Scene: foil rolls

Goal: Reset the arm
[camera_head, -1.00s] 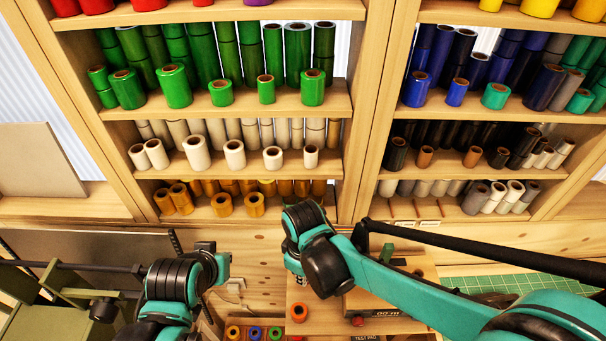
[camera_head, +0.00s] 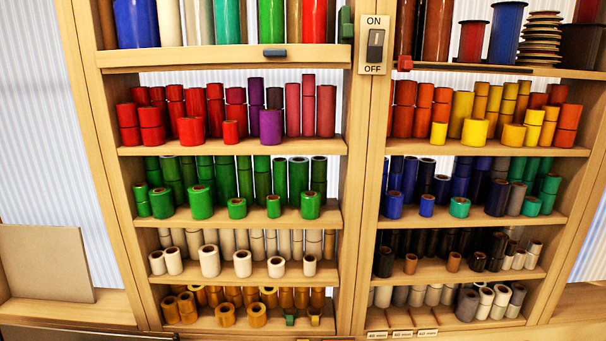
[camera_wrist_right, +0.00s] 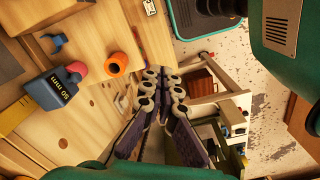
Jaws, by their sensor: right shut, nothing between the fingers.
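My right gripper (camera_wrist_right: 162,108) shows in the right wrist view with its two dark fingers close together, shut and empty. It hangs over the edge of a wooden bench (camera_wrist_right: 100,30). An orange roll (camera_wrist_right: 117,63) stands on the bench to the left of the fingers, apart from them. Neither of my arms shows in the head view. My left gripper is out of sight.
Wooden shelves (camera_head: 364,150) hold several rows of coloured rolls, including red rolls (camera_head: 191,131) and green rolls (camera_head: 200,202). An on/off switch (camera_head: 375,45) is on the middle post. A dark block marked 50 mm (camera_wrist_right: 57,88) lies on the bench.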

